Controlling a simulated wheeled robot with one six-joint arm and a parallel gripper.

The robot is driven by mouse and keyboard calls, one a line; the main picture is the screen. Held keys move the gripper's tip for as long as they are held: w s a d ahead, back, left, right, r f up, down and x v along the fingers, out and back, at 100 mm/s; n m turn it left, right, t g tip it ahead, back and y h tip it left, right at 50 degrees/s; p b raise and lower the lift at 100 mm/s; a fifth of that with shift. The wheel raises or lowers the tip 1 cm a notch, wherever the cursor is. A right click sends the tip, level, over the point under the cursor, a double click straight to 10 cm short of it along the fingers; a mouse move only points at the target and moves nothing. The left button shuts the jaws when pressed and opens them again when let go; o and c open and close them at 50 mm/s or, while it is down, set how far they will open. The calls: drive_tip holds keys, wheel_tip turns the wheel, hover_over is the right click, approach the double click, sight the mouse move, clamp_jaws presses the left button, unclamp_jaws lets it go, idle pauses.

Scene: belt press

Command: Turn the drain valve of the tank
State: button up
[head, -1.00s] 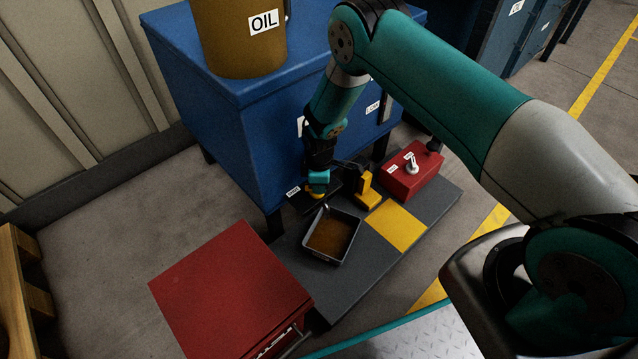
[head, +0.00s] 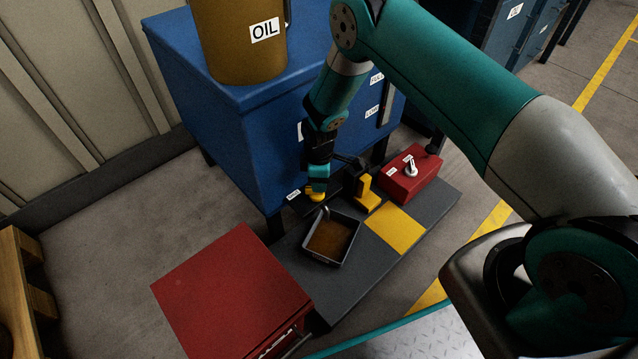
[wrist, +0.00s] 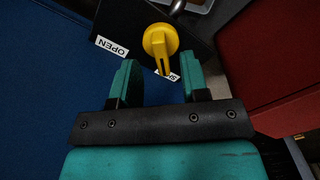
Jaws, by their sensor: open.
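The blue tank (head: 262,150) stands at centre left in the head view. Its yellow drain valve (head: 314,195) is low on its near side, and shows clearly in the wrist view (wrist: 158,40) as a round knob with a narrow handle. The handle points toward a partly hidden label starting "SH"; an OPEN label (wrist: 111,47) lies to the left. My gripper (head: 318,184) is just above the valve. In the wrist view its two teal fingers (wrist: 160,76) are apart and empty, with the knob ahead between their lines. I see no clear contact.
A tray (head: 322,258) of brown liquid sits on the dark mat below the valve. A yellow post (head: 366,190) and a red box with a lever (head: 408,178) stand to the right. A red cabinet (head: 230,285) is in front. An OIL drum (head: 238,45) stands on the tank.

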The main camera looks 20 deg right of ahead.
wheel_tip(320, 180, up, 14)
drive_tip(key=p, duration=0.3)
drive_tip(key=shift+f+p, duration=0.15)
drive_tip(key=shift+p, duration=0.25)
drive_tip(key=s+a+r+m+y, duration=0.15)
drive_tip(key=s+r, duration=0.35)
drive_tip(key=r, duration=0.6)
drive_tip(key=s+a+r+m+y, duration=0.15)
drive_tip(key=s+r, duration=0.25)
drive_tip(key=r, duration=0.6)
drive_tip(key=s+r+m, duration=0.1)
drive_tip(key=s+r, duration=0.3)
drive_tip(key=s, duration=0.3)
drive_tip(key=s+a+r+m+y, duration=0.1)
drive_tip(key=s+r, duration=0.2)
drive_tip(key=s, duration=0.4)
drive_tip(key=s+r+m, duration=0.1)
drive_tip(key=s+r, duration=0.3)
drive_tip(key=s, duration=0.2)
wheel_tip(320, 180, up, 31)
drive_tip(key=p, duration=3.1)
drive_tip(key=shift+s+a+r+m, duration=0.2)
drive_tip(key=shift+s+m, duration=0.1)
